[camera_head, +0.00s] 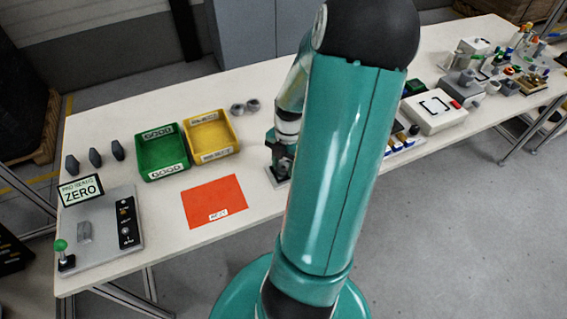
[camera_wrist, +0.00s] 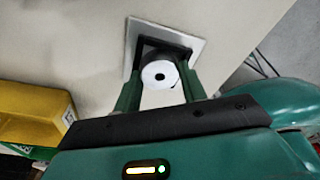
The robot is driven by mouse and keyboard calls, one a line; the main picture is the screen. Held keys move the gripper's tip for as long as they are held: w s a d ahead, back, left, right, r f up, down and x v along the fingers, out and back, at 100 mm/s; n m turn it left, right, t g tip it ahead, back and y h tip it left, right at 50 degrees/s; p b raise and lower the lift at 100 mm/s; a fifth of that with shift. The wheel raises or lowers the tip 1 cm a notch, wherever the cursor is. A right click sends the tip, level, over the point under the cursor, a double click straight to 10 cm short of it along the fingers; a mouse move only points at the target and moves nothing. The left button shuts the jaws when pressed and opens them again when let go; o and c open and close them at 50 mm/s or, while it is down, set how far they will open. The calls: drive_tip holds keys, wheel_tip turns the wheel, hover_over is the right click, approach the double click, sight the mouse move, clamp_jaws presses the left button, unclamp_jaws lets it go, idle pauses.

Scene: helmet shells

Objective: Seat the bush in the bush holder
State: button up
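My gripper (camera_head: 284,158) is low over a small plate at the table's front side, right of the orange sheet. A dark form lies behind the pale face, over the light square plate (camera_wrist: 196,43) that seems to be the bush holder's base. The plate also shows in the head view (camera_head: 270,179). Whether the bush is seated is hidden.
A green bin (camera_head: 147,178) and yellow bin (camera_head: 213,163) stand left of my gripper, with two grey round parts (camera_head: 245,107) behind. An orange sheet (camera_head: 200,207) lies in front. A white device (camera_head: 434,120) and several small items occupy the right. My arm hides the table's middle.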

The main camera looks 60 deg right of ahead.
drive_tip(key=o, duration=0.4)
drive_tip(key=r, duration=0.4)
drive_tip(key=d+r, duration=0.1)
drive_tip(key=r, duration=0.4)
drive_tip(key=d+r, duration=0.1)
drive_tip(key=r, duration=0.3)
drive_tip(key=shift+r, duration=0.35)
